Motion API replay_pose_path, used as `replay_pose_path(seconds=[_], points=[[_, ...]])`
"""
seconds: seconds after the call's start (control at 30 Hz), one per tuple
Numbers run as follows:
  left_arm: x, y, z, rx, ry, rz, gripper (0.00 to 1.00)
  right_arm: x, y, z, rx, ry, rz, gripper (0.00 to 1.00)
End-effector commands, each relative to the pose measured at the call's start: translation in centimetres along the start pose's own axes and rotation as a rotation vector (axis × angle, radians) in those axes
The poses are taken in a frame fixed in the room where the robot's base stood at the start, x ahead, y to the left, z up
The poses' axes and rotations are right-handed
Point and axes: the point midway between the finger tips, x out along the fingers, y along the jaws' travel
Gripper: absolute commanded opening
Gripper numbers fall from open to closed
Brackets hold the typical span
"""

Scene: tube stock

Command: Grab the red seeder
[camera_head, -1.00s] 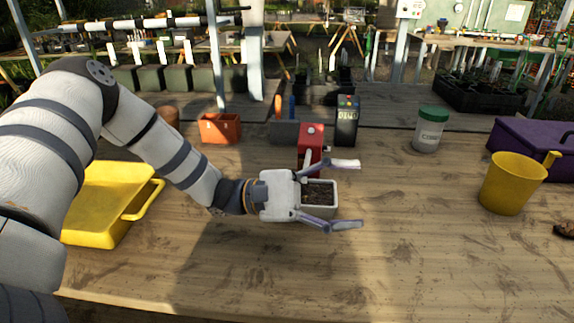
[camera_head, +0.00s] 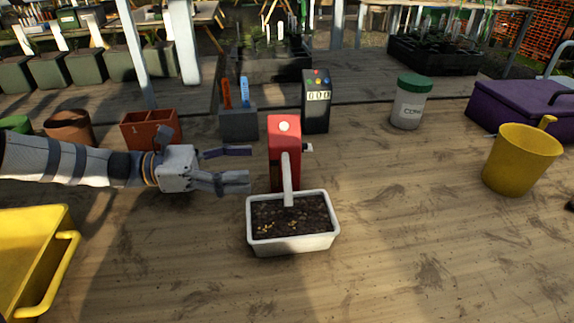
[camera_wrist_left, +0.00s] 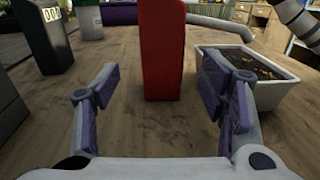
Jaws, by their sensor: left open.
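The red seeder (camera_head: 283,140) stands upright on the wooden table, with a grey spout reaching forward over a white planter (camera_head: 262,245) of dark soil. Some pale seeds lie on the soil. My left gripper (camera_head: 237,168) is open and empty, just left of the seeder and pointing at it. In the left wrist view the seeder (camera_wrist_left: 162,50) stands ahead, centred between the open fingers (camera_wrist_left: 163,92) and apart from them. The planter (camera_wrist_left: 262,92) is close to the right finger there. My right gripper is in neither view.
A black counter box (camera_head: 316,105) and a grey holder (camera_head: 238,123) with coloured tools stand behind. A terracotta container (camera_head: 150,130) is back left, a yellow tray (camera_head: 25,235) front left. A white jar (camera_head: 409,108), yellow jug (camera_head: 518,162) and purple box (camera_head: 515,108) stand right. The front right table is clear.

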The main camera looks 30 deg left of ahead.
Motion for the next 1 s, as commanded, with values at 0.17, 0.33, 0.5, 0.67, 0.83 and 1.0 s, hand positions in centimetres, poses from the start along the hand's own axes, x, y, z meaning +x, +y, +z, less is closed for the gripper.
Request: replay_pose_path(seconds=[0.17, 0.33, 0.5, 0.67, 0.83, 1.0], points=[[3.0, -0.1, -0.5, -0.006, 0.003, -0.002, 0.65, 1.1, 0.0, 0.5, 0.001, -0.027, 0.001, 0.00], [5.9, -0.4, -0.4, -0.006, 0.003, -0.005, 0.65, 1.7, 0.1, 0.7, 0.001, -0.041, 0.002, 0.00], [8.3, -0.3, -0.3, -0.005, 0.003, -0.001, 0.65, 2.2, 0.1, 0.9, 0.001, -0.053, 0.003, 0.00], [8.5, -0.3, 0.0, -0.001, 0.001, 0.000, 0.65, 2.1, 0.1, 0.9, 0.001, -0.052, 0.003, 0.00], [8.5, -0.3, 0.0, -0.001, 0.001, 0.000, 0.40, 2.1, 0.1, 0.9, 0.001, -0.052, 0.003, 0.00], [8.5, -0.3, 0.0, -0.001, 0.001, 0.000, 0.02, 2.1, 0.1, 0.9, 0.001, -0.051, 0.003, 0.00]])
